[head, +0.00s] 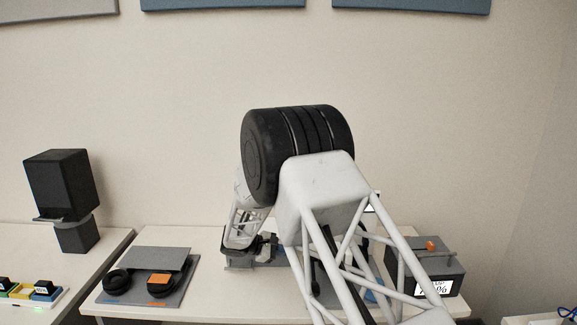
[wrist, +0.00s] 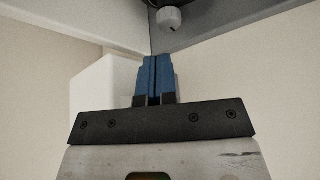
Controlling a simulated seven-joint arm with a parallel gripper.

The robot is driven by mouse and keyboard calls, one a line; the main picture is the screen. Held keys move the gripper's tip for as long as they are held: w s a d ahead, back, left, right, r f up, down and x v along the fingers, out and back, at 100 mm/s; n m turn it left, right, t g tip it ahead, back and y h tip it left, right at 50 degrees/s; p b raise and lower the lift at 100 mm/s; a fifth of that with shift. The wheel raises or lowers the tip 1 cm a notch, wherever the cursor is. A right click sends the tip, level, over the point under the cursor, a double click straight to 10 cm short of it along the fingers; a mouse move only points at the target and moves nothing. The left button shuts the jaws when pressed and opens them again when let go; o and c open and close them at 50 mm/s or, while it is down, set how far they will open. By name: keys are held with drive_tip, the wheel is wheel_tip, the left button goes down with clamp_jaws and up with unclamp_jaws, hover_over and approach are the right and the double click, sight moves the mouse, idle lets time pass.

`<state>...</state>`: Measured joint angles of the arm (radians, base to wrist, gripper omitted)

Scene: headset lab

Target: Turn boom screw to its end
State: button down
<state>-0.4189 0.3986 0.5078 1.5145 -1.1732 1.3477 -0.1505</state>
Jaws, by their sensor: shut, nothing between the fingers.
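In the wrist view my gripper (wrist: 155,76) has its two blue fingers together with nothing between them. A light grey round knob (wrist: 168,18) with a small dark mark shows at the top of that view, beyond and slightly right of the fingertips and apart from them. It looks like the boom screw, set at a grey panel (wrist: 225,18). A white block (wrist: 103,88) stands behind the fingers, to the left. In the head view my arm covers the middle of the table, and the screw cannot be made out there.
In the head view a grey board (head: 180,286) with black ear-pad rings (head: 116,283) lies left on the table (head: 205,240). A dark grey box (head: 440,258) with a percent display stands right. A black speaker-like unit (head: 62,187) and coloured blocks (head: 30,291) are on the left table.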

drive_tip(key=d, duration=0.6)
drive_tip(key=shift+d, duration=0.3)
drive_tip(key=shift+d, duration=0.15)
idle(0.4)
